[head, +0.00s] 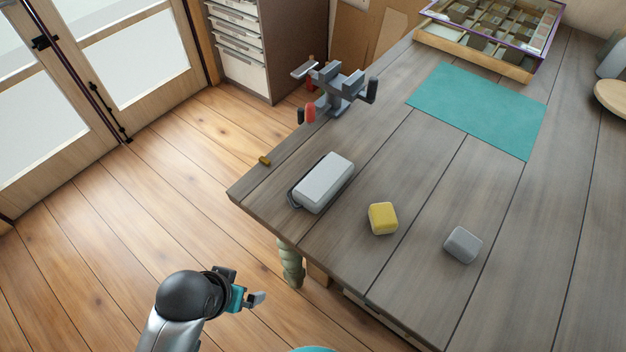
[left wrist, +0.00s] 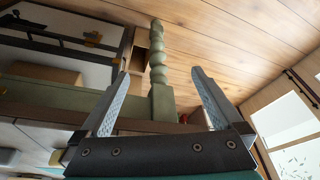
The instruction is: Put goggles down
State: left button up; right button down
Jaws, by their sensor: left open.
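A pale grey, rounded oblong thing (head: 326,181) with a dark band along its left side lies near the table's left edge in the head view. It may be the goggles; I cannot tell for sure. My left gripper (head: 256,299) is off the table's near left side, apart from that thing. In the left wrist view the left gripper (left wrist: 160,80) has its two fingers wide apart with nothing between them. A green turned table leg (left wrist: 158,60) shows beyond the fingers. My right gripper is not in view.
The wooden table (head: 400,275) holds a yellow block (head: 382,218), a grey block (head: 462,245), a vise (head: 337,90) at the left edge, a teal mat (head: 480,108) and a compartment tray (head: 475,60) at the back. A drawer cabinet (head: 240,50) stands behind. The table's near middle is clear.

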pick_arm(q)
jog(key=w+d+r+m+t+h, duration=0.2)
jog(key=w+d+r, duration=0.1)
jog(key=w+r, duration=0.15)
jog(key=m+t+h, duration=0.3)
jog(key=t+h, duration=0.2)
send_near(324, 176)
jog(key=b+x, duration=0.2)
jog(key=x, duration=0.3)
jog(key=shift+d+r+b, duration=0.15)
jog(key=shift+b, duration=0.15)
jog(key=x, duration=0.2)
jog(key=b+x, duration=0.1)
jog(key=x, duration=0.1)
jog(key=shift+f+b, duration=0.25)
jog(key=shift+b, duration=0.05)
jog(key=shift+w+d+f, duration=0.15)
jog(key=shift+w+f, duration=0.05)
jog(key=shift+w, duration=0.2)
jog(key=shift+c, duration=0.2)
jog(key=shift+r, duration=0.1)
jog(key=c, duration=1.2)
